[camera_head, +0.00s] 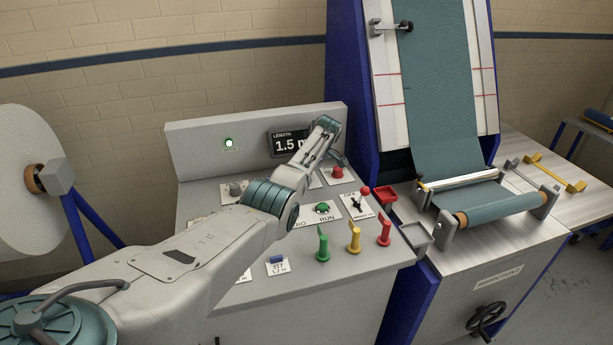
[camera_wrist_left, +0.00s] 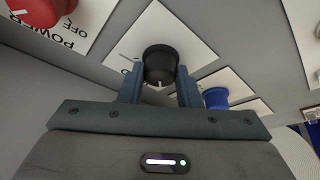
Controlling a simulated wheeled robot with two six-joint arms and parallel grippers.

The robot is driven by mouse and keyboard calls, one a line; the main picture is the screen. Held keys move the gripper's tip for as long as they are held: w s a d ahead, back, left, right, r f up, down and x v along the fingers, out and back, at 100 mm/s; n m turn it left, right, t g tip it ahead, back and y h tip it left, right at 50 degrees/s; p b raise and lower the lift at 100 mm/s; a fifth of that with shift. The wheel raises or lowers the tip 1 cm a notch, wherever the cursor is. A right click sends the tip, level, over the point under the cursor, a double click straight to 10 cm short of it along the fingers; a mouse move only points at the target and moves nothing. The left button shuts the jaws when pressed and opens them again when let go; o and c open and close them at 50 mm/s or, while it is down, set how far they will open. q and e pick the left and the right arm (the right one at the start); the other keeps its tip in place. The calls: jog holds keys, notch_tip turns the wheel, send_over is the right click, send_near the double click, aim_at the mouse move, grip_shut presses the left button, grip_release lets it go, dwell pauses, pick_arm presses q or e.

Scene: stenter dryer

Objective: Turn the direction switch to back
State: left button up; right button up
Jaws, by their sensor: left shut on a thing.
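My left gripper (camera_wrist_left: 160,82) is shut on a black round knob (camera_wrist_left: 160,60) in the left wrist view, with one finger on each side. The knob has a short white mark on its edge facing the gripper and sits on a white plate. I cannot read a label naming it as the direction switch. In the head view my left arm reaches over the console (camera_head: 215,138), hiding the fingertips and this knob. Another black pointer switch (camera_head: 357,203) on a white plate stands free at the right. My right gripper is not in view.
A red POWER knob (camera_wrist_left: 40,10) and a blue knob (camera_wrist_left: 216,97) stand beside the held one. Green (camera_head: 322,243), yellow (camera_head: 354,236) and red (camera_head: 384,231) levers stand at the front. The length display (camera_head: 289,143) is partly covered. A fabric machine (camera_head: 440,90) stands right.

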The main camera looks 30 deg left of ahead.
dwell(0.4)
pick_arm(q)
jog(key=o, duration=1)
jog(key=shift+c, duration=0.2)
jog(key=b+v, duration=0.1)
jog(key=v, duration=1)
jog(key=shift+b, duration=0.35)
jog(key=shift+a, duration=0.1)
jog(key=shift+f, duration=0.15)
